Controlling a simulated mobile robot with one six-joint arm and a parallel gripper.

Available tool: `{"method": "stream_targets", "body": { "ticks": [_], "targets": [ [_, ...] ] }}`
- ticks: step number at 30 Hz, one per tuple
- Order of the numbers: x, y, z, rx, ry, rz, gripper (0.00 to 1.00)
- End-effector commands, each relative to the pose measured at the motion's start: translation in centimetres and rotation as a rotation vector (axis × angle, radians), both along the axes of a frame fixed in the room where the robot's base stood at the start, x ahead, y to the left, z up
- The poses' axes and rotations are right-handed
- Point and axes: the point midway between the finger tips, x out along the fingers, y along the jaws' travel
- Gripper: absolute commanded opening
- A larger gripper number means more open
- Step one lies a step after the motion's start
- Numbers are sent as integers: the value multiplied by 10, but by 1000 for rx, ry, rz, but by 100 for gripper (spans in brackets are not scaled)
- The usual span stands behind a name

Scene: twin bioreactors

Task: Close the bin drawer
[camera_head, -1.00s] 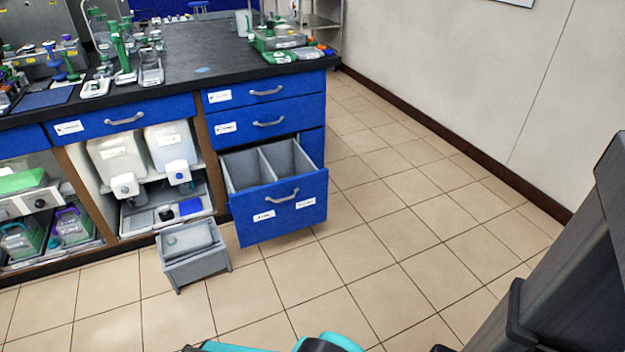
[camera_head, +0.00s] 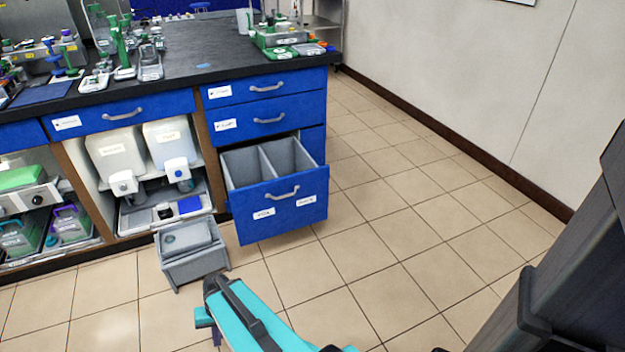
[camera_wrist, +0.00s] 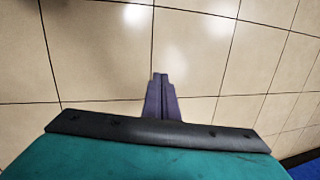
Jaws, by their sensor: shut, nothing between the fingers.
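The bin drawer (camera_head: 285,222) is the lowest blue drawer at the right end of the bench. It is pulled well out, and its two grey bins inside are open to view and look empty. Its front has a silver handle (camera_head: 282,194) and white labels. My gripper (camera_wrist: 160,76) shows in the wrist view with its two dark purple fingers together and nothing between them. Bare floor tiles lie beyond its tips. In the head view my teal arm is low in front of the drawer and apart from it.
A grey step stool (camera_head: 190,255) stands on the floor left of the drawer, close to my arm. The two drawers above (camera_head: 268,120) are shut. Tiled floor (camera_head: 430,235) is clear to the right, up to the wall. A blue patch (camera_wrist: 302,160) shows at the wrist view's lower right corner.

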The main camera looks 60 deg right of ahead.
Motion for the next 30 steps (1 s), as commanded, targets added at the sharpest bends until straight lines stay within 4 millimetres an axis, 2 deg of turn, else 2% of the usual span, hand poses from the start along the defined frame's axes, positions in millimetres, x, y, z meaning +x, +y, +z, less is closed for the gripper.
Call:
{"method": "stream_targets", "body": {
  "ticks": [1, 6, 15, 22, 30],
  "targets": [
    [9, -17, 4, 2, -27, -54, 0],
    [33, -68, 26, 13, -117, -229, 0],
    [55, -173, 73, 26, -280, -532, 0],
    [51, -259, 117, 28, -410, -756, 0],
    [22, -361, 174, 26, -571, -1008, 0]
  ]
}}
